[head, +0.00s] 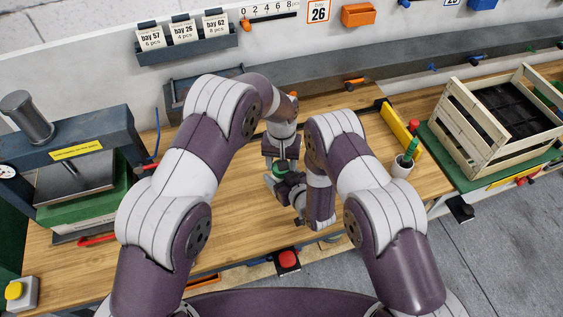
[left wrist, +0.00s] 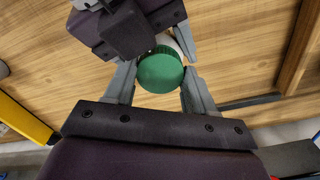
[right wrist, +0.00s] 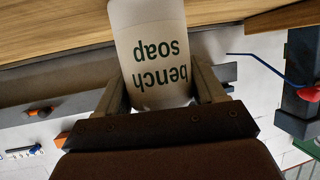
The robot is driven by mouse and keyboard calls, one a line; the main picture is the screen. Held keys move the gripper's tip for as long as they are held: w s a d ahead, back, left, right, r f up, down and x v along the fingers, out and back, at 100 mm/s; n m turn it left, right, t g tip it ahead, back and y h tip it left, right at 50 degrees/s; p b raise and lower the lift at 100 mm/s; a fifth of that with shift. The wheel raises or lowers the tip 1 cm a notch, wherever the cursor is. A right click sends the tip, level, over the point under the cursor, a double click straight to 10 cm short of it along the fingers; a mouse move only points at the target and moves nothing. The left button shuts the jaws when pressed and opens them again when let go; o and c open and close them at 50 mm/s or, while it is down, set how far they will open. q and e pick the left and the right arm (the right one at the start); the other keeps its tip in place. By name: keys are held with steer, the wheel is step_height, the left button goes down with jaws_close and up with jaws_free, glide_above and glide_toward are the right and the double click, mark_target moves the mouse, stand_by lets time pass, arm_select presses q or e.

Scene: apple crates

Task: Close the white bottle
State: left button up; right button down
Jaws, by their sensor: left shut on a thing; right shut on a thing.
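The white bottle (right wrist: 152,45), lettered "bench soap", is between the fingers of my right gripper (right wrist: 160,85), which is shut on it. The lettering reads upside down in this view, and the bottle's top is hidden behind the gripper. My left gripper (left wrist: 160,82) is shut on a round green cap (left wrist: 160,73). In the left wrist view, a bit of white shows just behind the cap, beside my right gripper. In the head view the cap (head: 281,169) is small between the two grippers. I cannot tell whether it is seated on the bottle.
A press (head: 70,160) stands at the left of the wooden bench (head: 200,245). A slatted crate (head: 460,125) is at far right.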

arm_select(q)
steer(key=o, duration=1.2)
steer(key=shift+c, duration=0.2)
steer(key=shift+r, duration=2.3)
steer(key=shift+c, duration=0.3)
steer(key=r+n, duration=0.3)
steer(key=n, duration=0.1)
steer(key=shift+w+d, duration=0.1)
steer(key=shift+w, duration=0.15)
steer(key=n, duration=0.2)
steer(key=shift+s+r+n, duration=0.1)
steer(key=shift+r+n, duration=0.1)
steer(key=shift+n, duration=0.1)
steer(key=n, duration=0.3)
steer(key=shift+s, duration=0.15)
